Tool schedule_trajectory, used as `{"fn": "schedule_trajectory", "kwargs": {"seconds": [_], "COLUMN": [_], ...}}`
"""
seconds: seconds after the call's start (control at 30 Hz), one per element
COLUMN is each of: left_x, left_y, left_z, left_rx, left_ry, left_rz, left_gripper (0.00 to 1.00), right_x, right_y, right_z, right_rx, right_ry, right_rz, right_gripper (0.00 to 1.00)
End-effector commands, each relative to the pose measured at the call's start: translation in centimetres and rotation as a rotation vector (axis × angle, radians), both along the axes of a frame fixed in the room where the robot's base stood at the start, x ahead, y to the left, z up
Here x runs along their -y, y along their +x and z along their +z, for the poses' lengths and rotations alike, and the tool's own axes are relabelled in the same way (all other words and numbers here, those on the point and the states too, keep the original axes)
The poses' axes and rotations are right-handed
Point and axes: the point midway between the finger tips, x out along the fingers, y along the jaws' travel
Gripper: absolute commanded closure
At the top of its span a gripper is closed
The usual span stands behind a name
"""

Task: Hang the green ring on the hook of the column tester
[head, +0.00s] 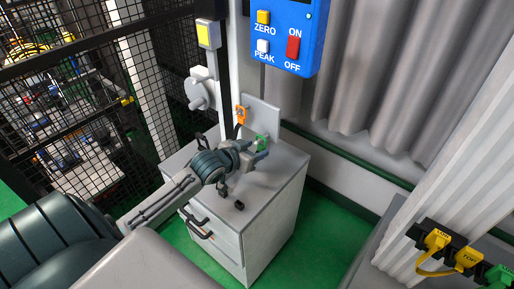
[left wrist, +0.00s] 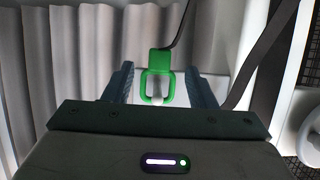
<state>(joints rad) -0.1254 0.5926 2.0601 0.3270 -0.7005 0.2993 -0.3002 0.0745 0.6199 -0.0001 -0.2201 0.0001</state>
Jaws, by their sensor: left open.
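The green ring (head: 262,142) shows at the tips of my left gripper (head: 256,152), above the top of the grey cabinet. In the left wrist view the green ring (left wrist: 146,86) is a rounded open loop below a square green block, between the fingers of my left gripper (left wrist: 159,80). The fingers are open, with a gap on each side of the ring. A thin dark line runs up from the block; I cannot tell whether it is a hook or a cord. The tester's black column (head: 223,85) rises behind the gripper. My right gripper is not in view.
An orange piece (head: 241,114) stands close behind the gripper. The grey cabinet (head: 272,205) is below. A blue control box (head: 287,35) hangs above. A rack with yellow tags (head: 437,240) is at lower right, and a mesh fence (head: 75,90) at left.

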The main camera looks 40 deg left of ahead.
Motion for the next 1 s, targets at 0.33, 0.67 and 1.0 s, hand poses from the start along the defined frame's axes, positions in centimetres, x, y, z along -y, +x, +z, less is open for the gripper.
{"fn": "schedule_trajectory", "kwargs": {"seconds": [0.33, 0.67, 1.0], "left_x": [0.2, 0.2, 0.2], "left_y": [1.6, 1.6, 1.6], "left_z": [-0.6, -0.7, -0.6], "left_rx": [0.0, 0.0, 0.0], "left_ry": [0.0, 0.0, 0.0], "left_rz": [-0.001, -0.001, -0.001], "left_gripper": [0.49, 0.78, 0.84], "right_x": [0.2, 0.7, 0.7], "right_y": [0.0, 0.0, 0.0], "right_z": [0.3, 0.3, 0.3], "right_rx": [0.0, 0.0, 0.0], "right_ry": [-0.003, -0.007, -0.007], "right_rz": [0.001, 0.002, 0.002], "right_gripper": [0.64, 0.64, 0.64]}}
